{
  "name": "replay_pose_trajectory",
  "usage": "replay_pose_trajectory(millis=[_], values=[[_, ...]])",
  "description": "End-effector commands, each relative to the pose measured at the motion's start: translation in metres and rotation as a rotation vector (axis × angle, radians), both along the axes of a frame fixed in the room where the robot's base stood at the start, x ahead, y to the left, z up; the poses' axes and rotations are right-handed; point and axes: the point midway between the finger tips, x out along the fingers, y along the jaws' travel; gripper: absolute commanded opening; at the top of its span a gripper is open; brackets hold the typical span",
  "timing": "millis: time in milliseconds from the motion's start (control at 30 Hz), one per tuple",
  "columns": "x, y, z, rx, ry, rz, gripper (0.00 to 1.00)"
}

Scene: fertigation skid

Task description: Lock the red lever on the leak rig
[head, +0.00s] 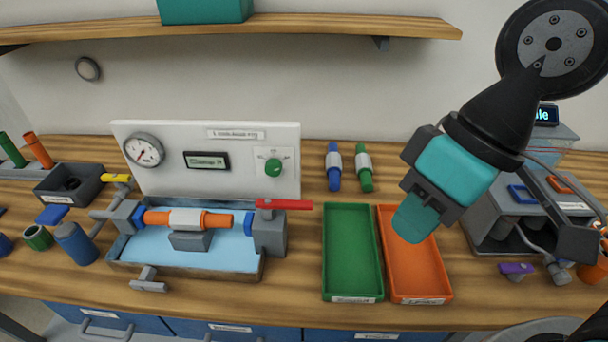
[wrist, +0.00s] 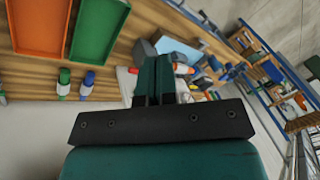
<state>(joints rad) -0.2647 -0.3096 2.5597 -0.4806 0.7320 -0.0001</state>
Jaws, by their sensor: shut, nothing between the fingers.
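The leak rig has a water basin (head: 190,258) with a white panel (head: 232,188) behind it. The red lever (head: 284,204) sits on top of the grey clamp block (head: 270,234) at the basin's right end and points right, lying flat. An orange tube with a white middle (head: 187,218) lies across the basin between blue end fittings. My gripper (head: 414,220) is shut and empty, above the orange tray and well right of the lever. In the wrist view my gripper's fingers (wrist: 154,80) are together and hide part of the rig.
A green tray (head: 350,252) and an orange tray (head: 416,265) lie right of the rig. A yellow handle (head: 117,178) is at the rig's left. A wooden shelf (head: 230,27) hangs above; a grey machine (head: 520,215) stands right.

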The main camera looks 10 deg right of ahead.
Motion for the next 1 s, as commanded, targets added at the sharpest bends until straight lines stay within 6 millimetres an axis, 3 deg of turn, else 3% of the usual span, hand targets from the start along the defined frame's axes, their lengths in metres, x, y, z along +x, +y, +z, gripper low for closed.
replay_pose_trajectory(millis=[233, 367, 467, 633, 800, 1000], values=[[0.003, 0.001, 0.001, -0.001, -0.003, 0.017, 0.00], [0.026, 0.007, 0.010, -0.011, -0.025, 0.165, 0.00], [0.065, 0.018, 0.018, -0.020, -0.062, 0.422, 0.00], [0.150, 0.041, 0.013, 0.006, -0.143, 1.032, 0.00], [0.222, 0.059, -0.019, 0.096, -0.219, 1.620, 0.00], [0.268, 0.068, -0.060, 0.223, -0.282, 2.083, 0.00]])
